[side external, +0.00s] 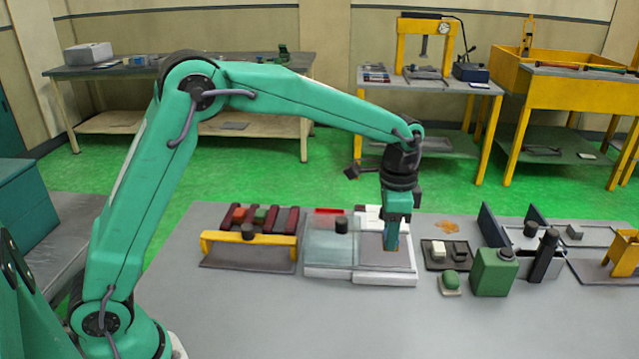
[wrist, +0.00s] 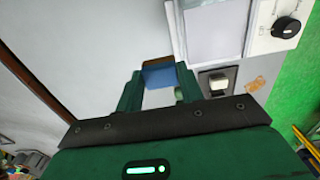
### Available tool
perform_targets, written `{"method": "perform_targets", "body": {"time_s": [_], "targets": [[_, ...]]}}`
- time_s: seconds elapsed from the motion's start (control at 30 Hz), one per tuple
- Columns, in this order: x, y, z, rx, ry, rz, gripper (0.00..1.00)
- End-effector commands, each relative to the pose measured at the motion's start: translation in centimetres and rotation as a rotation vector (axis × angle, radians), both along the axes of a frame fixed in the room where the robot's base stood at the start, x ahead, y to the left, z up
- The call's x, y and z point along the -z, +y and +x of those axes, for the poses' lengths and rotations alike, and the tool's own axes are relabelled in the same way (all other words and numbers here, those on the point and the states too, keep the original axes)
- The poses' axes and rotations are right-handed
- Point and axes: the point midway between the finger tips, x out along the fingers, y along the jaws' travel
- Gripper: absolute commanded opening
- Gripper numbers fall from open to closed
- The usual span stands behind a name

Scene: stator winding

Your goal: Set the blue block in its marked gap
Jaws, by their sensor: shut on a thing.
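My gripper (side external: 391,246) points down over the right part of a white-framed tray. In the wrist view, my gripper (wrist: 160,84) is shut on the blue block (wrist: 159,77), which sits between the fingertips with a brownish strip along its far edge. In the side view the block is small and mostly hidden by the fingers. I cannot tell whether its underside touches the tray. A rack with dark red bars (side external: 293,219) stands at left, holding a red block (side external: 239,214) and a green block (side external: 260,215). I cannot make out which gap is marked.
A clear cover with a black knob (side external: 341,226) lies just left of my gripper. A yellow bar (side external: 249,238) fronts the rack. Right of my gripper stand a dark tray (side external: 436,263), a green canister (side external: 494,273) and upright blue plates (side external: 488,229). The front of the table is clear.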

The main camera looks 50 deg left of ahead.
Motion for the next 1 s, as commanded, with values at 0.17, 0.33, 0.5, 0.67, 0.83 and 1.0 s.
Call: {"method": "perform_targets", "body": {"time_s": [0.17, 0.33, 0.5, 0.67, 0.83, 1.0], "targets": [[-0.6, 0.0, 0.0, 0.0, -0.002, -0.001, 0.15], [-2.7, 0.0, 0.1, 0.0, -0.004, -0.001, 0.15], [-5.4, 0.2, 0.1, -0.001, -0.004, -0.001, 0.15], [-5.0, 3.7, 0.7, -0.006, 0.0, 0.0, 0.15], [-5.0, 8.2, 1.2, -0.008, 0.0, 0.0, 0.15], [-5.0, 13.6, 1.2, -0.008, -0.001, 0.0, 0.15]]}}
